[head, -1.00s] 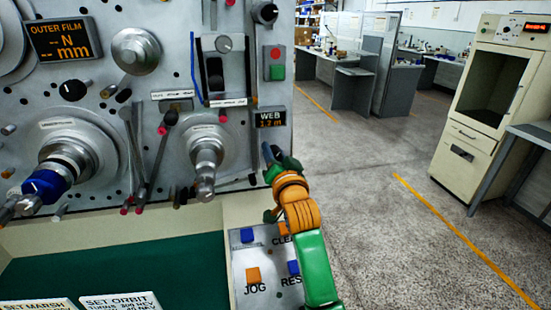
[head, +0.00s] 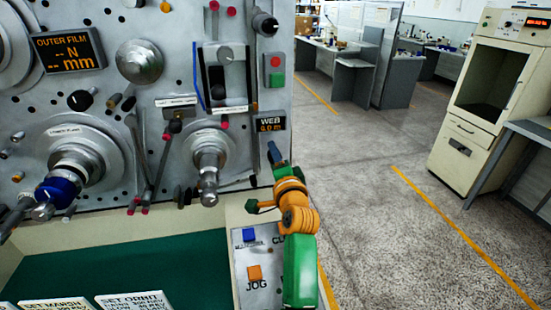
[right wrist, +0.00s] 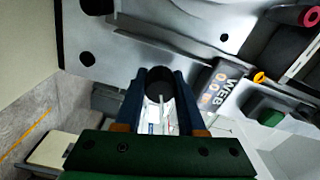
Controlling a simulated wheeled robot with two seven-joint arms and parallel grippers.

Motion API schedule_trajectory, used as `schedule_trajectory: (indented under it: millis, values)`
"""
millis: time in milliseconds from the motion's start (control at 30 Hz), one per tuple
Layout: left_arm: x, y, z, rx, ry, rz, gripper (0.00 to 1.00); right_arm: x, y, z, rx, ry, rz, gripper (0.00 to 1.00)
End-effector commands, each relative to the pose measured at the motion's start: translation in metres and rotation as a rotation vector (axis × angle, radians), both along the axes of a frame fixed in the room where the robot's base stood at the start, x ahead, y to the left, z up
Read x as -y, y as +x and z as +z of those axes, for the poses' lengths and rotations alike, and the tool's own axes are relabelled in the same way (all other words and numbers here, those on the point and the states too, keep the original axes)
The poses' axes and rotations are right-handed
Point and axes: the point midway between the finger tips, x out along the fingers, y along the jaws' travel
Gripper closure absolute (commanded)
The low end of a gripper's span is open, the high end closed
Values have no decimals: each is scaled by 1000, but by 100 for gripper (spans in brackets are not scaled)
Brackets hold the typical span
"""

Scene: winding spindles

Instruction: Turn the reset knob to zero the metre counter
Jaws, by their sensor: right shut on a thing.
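The metre counter (head: 271,122) is a small dark WEB display at the panel's lower right, and its orange digits look like 0.0 m. It also shows, tilted, in the right wrist view (right wrist: 222,88). My right gripper (head: 273,152) is at the panel just below the counter. In the right wrist view its two dark blue fingers (right wrist: 161,98) are shut on the dark round reset knob (right wrist: 160,80), one on each side. In the head view the knob is hidden by the gripper. My left gripper is not in view.
A button plate (head: 247,262) with blue and orange buttons lies below, partly covered by my right arm. Spindles (head: 208,165) and rods stick out of the panel to the left. A green and red button box (head: 275,70) sits above the counter. Open floor lies to the right.

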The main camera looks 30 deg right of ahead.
Motion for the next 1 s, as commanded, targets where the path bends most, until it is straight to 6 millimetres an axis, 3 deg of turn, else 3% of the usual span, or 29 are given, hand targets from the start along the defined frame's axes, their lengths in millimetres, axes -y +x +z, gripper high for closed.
schedule_trajectory:
  millis: [33,100,367,500,700,733,800,833,1000]
  values:
    - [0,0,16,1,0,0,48,-3,0,6,-47,-138,9,100]
    - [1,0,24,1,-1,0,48,-3,0,5,-100,-335,9,100]
    - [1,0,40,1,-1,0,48,-2,1,3,-209,-741,8,100]
    - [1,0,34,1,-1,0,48,-2,1,-3,-333,-1230,6,100]
    - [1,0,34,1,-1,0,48,-2,1,-2,-352,-1298,5,100]
    - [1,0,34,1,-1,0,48,-2,1,-2,-352,-1297,5,55]
    - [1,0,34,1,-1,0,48,-2,1,-2,-351,-1295,5,36]
    - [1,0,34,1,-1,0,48,-2,1,-2,-351,-1295,4,31]
    - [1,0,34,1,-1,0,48,-2,1,-1,-349,-1293,4,31]
